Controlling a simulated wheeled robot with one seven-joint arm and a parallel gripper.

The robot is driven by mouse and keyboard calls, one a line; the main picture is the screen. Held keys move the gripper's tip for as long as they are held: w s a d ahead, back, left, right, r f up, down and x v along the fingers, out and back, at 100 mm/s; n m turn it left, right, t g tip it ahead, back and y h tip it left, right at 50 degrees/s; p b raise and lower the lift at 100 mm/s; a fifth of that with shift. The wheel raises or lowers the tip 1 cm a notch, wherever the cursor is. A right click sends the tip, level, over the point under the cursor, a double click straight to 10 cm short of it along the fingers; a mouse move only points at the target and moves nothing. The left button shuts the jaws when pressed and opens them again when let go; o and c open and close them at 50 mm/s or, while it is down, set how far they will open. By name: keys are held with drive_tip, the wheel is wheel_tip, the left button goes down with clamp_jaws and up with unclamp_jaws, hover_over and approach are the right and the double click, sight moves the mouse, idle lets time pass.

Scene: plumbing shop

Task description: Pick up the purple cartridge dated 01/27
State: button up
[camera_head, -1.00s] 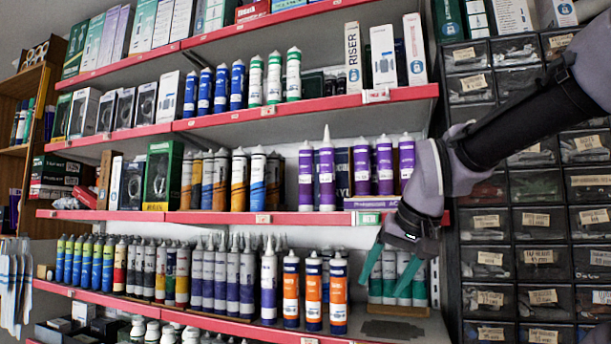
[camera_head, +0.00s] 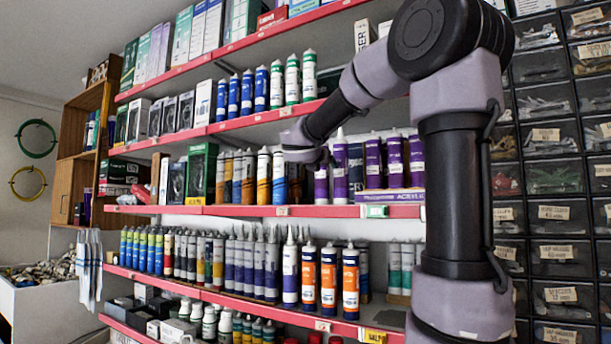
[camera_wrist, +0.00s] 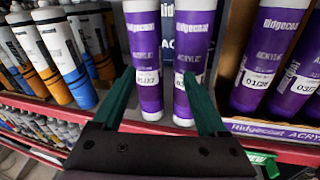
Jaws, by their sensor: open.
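Two purple Ridgecoat Acrylic cartridges stand upright side by side on the shelf ahead of my gripper. In the wrist view, the left one (camera_wrist: 147,45) has a date label that seems to read 01/27. The right one (camera_wrist: 193,40) has a label ending in 27, its first digits partly covered. My gripper (camera_wrist: 160,80) is open, with green fingers. The left finger is at the left cartridge's left side; the right finger overlaps the right cartridge's lower part. Contact cannot be told. In the head view, the pair (camera_head: 340,172) stands beside my gripper, whose fingers are hidden.
More purple cartridges (camera_wrist: 266,55) stand at the right, one labelled 01/28, behind a Ridgecoat Acrylic shelf strip (camera_wrist: 270,130). Orange, blue and white cartridges (camera_wrist: 52,50) stand close on the left. The red shelf edge (camera_wrist: 40,112) runs below; another shelf is above.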

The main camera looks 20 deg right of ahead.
drive_tip(key=w+d+r+n, duration=0.1)
drive_tip(key=w+d, duration=0.4)
drive_tip(key=w, duration=0.5)
drive_tip(key=shift+r+n+t, duration=0.2)
drive_tip(key=shift+n+t, duration=0.2)
drive_tip(key=shift+w, duration=0.1)
clamp_jaws()
